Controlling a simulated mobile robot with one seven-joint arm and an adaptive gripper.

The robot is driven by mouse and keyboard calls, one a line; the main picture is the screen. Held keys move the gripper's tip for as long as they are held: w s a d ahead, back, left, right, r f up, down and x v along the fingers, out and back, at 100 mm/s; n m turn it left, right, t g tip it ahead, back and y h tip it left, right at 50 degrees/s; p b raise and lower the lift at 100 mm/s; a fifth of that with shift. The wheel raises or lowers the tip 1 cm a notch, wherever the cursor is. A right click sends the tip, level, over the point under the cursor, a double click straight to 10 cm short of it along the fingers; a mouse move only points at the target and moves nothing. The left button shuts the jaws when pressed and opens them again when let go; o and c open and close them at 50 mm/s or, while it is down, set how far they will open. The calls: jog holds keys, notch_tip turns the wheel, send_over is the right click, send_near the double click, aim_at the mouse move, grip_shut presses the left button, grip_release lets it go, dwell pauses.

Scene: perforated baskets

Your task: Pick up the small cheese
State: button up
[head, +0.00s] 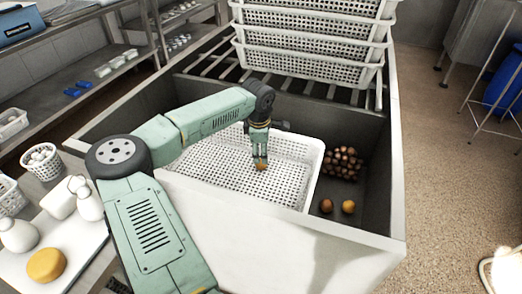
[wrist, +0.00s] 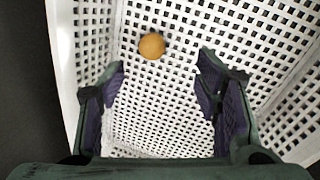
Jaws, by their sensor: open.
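A small round orange-brown piece, which looks like the small cheese (head: 261,167), is in the white perforated basket (head: 314,165). In the wrist view the small cheese (wrist: 152,46) rests on the basket's perforated surface, ahead of and roughly between my fingertips. My gripper (head: 260,159) points down into the basket, just above the cheese in the head view. In the wrist view my gripper (wrist: 158,68) is open with nothing between its fingers. I cannot tell the exact gap to the cheese.
The basket sits in a grey sink. Two orange round pieces (head: 348,207) and a pile of brown round items (head: 342,163) lie right of it. Stacked white baskets (head: 310,45) stand behind. A larger yellow round (head: 46,265) is on a white board at left.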

jog(key=p, duration=0.1)
send_over(260, 166)
jog(key=f, duration=0.5)
jog(key=shift+s+f, duration=0.1)
jog(key=shift+s, duration=0.15)
jog(key=shift+w+f+p, duration=0.25)
jog(key=shift+f+p, duration=0.25)
jog(key=shift+p, duration=0.15)
jog(key=p+x, duration=0.1)
jog(key=x, duration=0.3)
jog(key=shift+w+d+f, duration=0.1)
jog(key=shift+w+f, duration=0.05)
jog(key=shift+w, duration=0.1)
jog(key=shift+c, duration=0.3)
jog(key=c, duration=1.1)
